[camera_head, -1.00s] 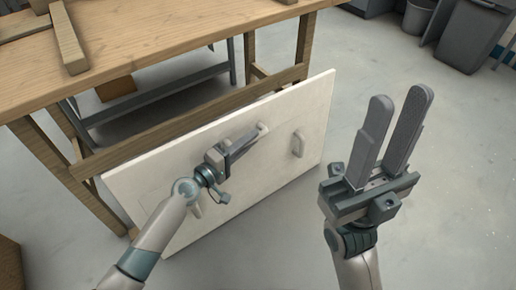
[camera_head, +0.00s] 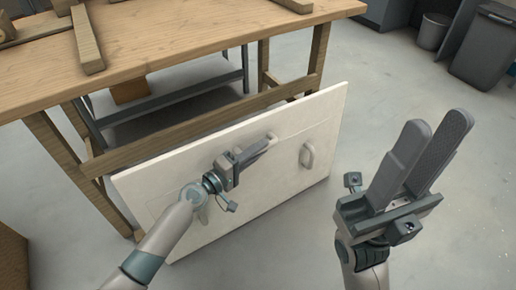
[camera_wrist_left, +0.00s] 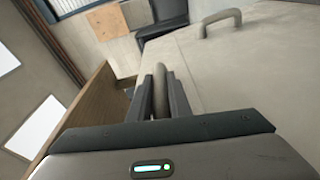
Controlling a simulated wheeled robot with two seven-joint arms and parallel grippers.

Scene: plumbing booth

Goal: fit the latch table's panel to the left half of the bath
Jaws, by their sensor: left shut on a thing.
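The cream panel (camera_head: 265,185) stands on edge, tilted, in front of the wooden table; it also shows in the left wrist view (camera_wrist_left: 245,65). It has two handles on its face. My left gripper (camera_head: 262,150) is shut on the left handle, which shows between its fingers in the left wrist view (camera_wrist_left: 161,90). The right handle (camera_head: 309,156) is free. My right gripper (camera_head: 425,155) is to the right of the panel, in the air, with its two long fingers apart and nothing between them. The bath is not in view.
The wooden table (camera_head: 190,42) stands behind the panel, with planks (camera_head: 87,40) on top and a grey metal shelf frame (camera_head: 175,100) beneath. Grey bins (camera_head: 484,45) stand at the back right. The floor (camera_head: 390,90) right of the panel is clear.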

